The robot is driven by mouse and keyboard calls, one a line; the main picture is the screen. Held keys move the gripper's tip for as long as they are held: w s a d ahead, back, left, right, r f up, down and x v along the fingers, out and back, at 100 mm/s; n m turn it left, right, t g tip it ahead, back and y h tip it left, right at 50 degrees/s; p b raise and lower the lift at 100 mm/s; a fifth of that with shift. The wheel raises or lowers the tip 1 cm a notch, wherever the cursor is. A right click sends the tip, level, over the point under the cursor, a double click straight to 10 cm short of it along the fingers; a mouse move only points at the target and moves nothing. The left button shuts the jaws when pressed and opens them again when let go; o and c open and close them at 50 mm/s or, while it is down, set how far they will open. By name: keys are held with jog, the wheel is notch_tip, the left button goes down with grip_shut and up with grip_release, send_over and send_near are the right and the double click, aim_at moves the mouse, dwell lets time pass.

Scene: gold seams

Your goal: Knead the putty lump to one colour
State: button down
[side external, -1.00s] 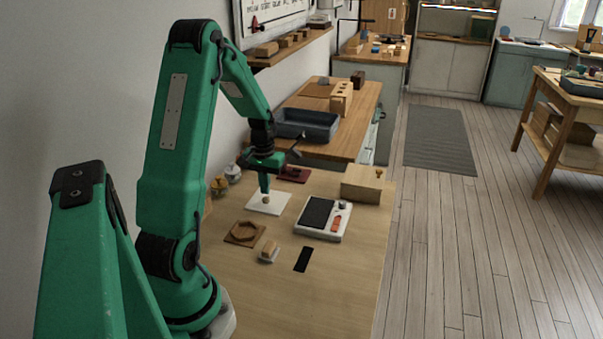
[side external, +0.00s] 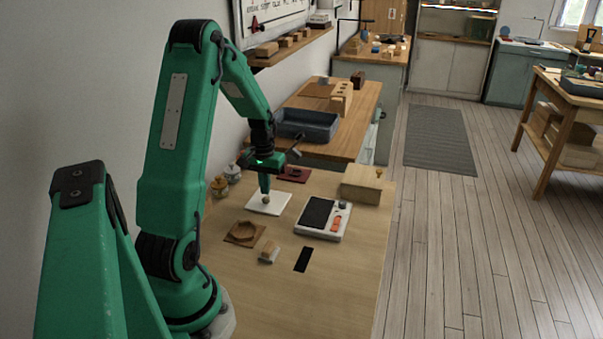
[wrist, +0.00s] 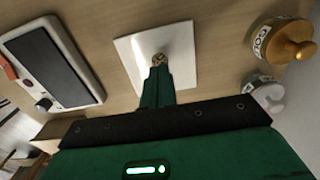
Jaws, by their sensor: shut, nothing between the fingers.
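The putty lump (side external: 266,201) is a small pale brown ball on a square white tile (side external: 277,207). In the wrist view the lump (wrist: 159,59) looks speckled with dark and light patches, so its colour is uneven there. My gripper (side external: 265,190) points down over the tile with its fingers shut and empty. In the wrist view the fingertips (wrist: 158,68) are right at the lump and overlap its near edge. I cannot tell whether they touch it.
A white device with a black panel (side external: 319,213) is right of the tile. A wooden box (side external: 361,186) and a dark red pad (side external: 296,175) lie behind. A jar marked GOLD (wrist: 262,42) and a white jar (wrist: 266,92) stand nearby.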

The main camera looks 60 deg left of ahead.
jog(key=shift+f, duration=0.65)
dwell(1.2)
jog(key=shift+r, duration=0.5)
jog(key=shift+f, duration=0.6)
dwell(1.5)
jog(key=shift+r, duration=0.65)
jog(key=shift+f, duration=0.75)
dwell(1.0)
jog(key=shift+r, duration=0.2)
jog(key=shift+r, duration=0.55)
jog(key=shift+f, duration=0.1)
